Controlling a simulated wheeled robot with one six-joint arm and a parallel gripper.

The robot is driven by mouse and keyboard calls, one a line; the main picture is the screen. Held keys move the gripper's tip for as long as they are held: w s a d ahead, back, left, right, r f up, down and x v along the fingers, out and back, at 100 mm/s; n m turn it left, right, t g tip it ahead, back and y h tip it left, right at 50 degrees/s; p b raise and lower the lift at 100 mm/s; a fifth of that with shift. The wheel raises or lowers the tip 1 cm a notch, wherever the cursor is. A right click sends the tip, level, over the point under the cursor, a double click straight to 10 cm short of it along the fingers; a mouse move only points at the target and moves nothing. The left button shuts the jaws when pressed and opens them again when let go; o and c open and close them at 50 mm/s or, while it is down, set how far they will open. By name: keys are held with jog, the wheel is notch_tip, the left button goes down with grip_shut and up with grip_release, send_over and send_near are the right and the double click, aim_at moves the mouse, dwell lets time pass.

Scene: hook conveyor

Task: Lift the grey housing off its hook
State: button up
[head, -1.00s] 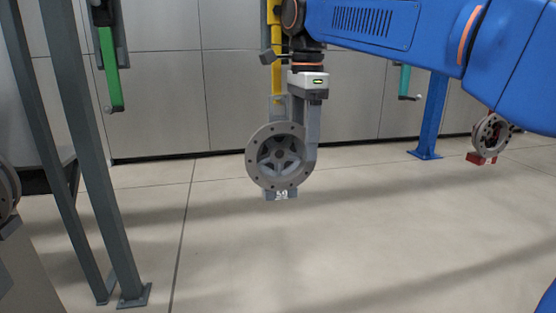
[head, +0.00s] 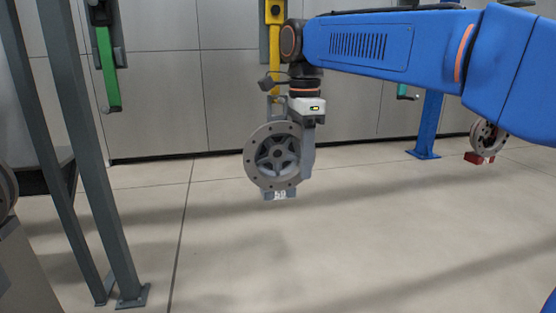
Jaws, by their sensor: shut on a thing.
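The grey housing (head: 275,157) is a round flanged part with a star-shaped web, near the middle of the head view. A small white label with dark marks shows at its bottom edge. My gripper (head: 300,155) reaches down from above and is shut on the housing at its right side; the fingers are partly hidden behind the flange. A yellow hanger (head: 274,50) hangs behind my wrist, directly above the housing. Its lower end is partly hidden, so I cannot tell whether the hook still bears the housing.
Green hangers hang at the left (head: 108,68) and at the right (head: 405,82). Another round grey part with a red block (head: 486,140) is at the far right. Grey posts (head: 90,180) stand at left, and a blue post (head: 430,125) stands behind. The floor below the housing is clear.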

jog(key=shift+r, duration=0.15)
jog(key=shift+r, duration=1.7)
jog(key=s+d, duration=0.2)
jog(key=s, duration=0.6)
jog(key=s+d+r, duration=0.1)
jog(key=s+d, duration=0.2)
jog(key=s, duration=0.6)
jog(key=shift+s+r, duration=0.15)
jog(key=shift+r, duration=0.15)
jog(key=shift+s, duration=0.1)
jog(key=s+d, duration=0.3)
jog(key=s, duration=0.9)
jog(key=shift+s+d, duration=0.35)
jog(key=shift+s, duration=0.05)
